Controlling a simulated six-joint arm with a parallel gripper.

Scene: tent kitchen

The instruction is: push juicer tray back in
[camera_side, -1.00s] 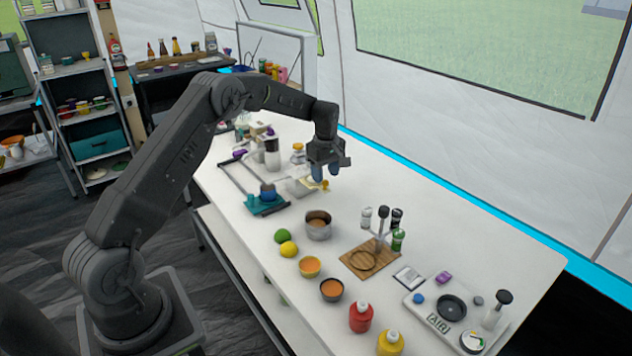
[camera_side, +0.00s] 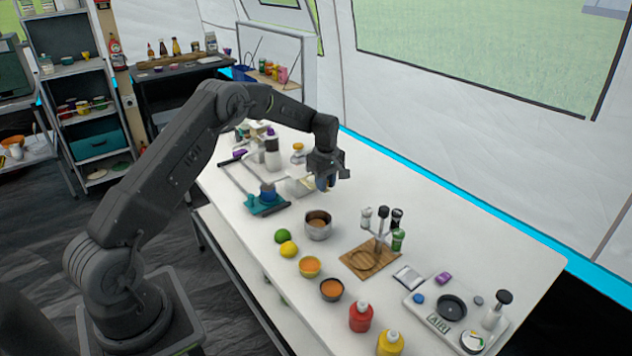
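A low pale object (camera_side: 299,187), which looks like the juicer with its tray, lies on the white table beside my gripper. It is small in the side view and partly covered, so I cannot tell how far the tray sticks out.
A teal-ended frame (camera_side: 268,204) lies left of the gripper. A metal pot (camera_side: 318,231) stands in front. A jar with an orange top (camera_side: 298,149) and a white bottle (camera_side: 272,160) stand behind. The white table (camera_side: 450,220) is clear along its right back side.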

